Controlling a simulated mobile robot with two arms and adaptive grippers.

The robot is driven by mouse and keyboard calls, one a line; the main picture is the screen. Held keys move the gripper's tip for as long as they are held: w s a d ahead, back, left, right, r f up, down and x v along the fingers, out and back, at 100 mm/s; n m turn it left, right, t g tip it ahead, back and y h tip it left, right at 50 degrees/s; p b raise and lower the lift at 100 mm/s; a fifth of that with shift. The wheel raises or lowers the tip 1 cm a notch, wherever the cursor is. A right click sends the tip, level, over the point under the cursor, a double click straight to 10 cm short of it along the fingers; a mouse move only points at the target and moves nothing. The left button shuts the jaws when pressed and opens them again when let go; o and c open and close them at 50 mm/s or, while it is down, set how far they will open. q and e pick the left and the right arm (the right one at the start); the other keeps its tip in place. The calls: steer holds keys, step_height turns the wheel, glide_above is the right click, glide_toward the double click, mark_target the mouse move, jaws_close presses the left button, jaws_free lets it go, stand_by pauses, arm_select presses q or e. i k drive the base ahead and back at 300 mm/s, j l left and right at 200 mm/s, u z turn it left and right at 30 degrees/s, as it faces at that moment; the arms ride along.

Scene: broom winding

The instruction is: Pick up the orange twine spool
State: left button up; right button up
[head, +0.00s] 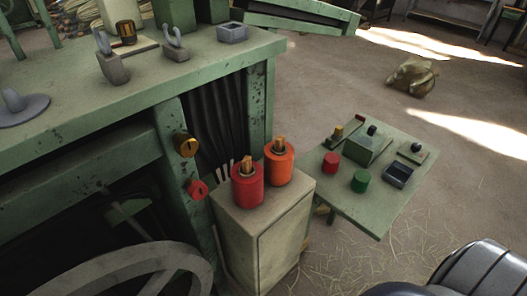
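The orange twine spool (279,166) stands upright on top of a pale green cabinet (285,238), with a tan wooden tip rising from its top. A red spool (247,188) with a similar tip stands in front of it and to its left, close beside it. Neither of my grippers shows in the head view. A grey rounded part at the lower right corner looks like my own arm, but no fingers show there.
A green workbench (230,62) with metal fittings stands behind and left of the cabinet. A low green side table (372,217) at the right holds red and green cylinders and small blocks. A wheel (125,268) is at lower left. A sack (411,77) lies on the open floor.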

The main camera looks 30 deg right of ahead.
mark_target(278, 167)
steer(key=l+u, duration=0.1)
steer(key=l, duration=0.35)
steer(key=k+l+u, duration=0.1)
steer(key=l, duration=0.4)
steer(key=l+u, duration=0.15)
steer(key=l, duration=0.3)
steer(key=k+l+u, duration=0.1)
steer(key=l, duration=0.35)
steer(key=k+l+u, duration=0.1)
steer(key=l, duration=0.35)
steer(key=k+l+u, duration=0.1)
steer(key=l, duration=0.35)
steer(key=k, duration=0.1)
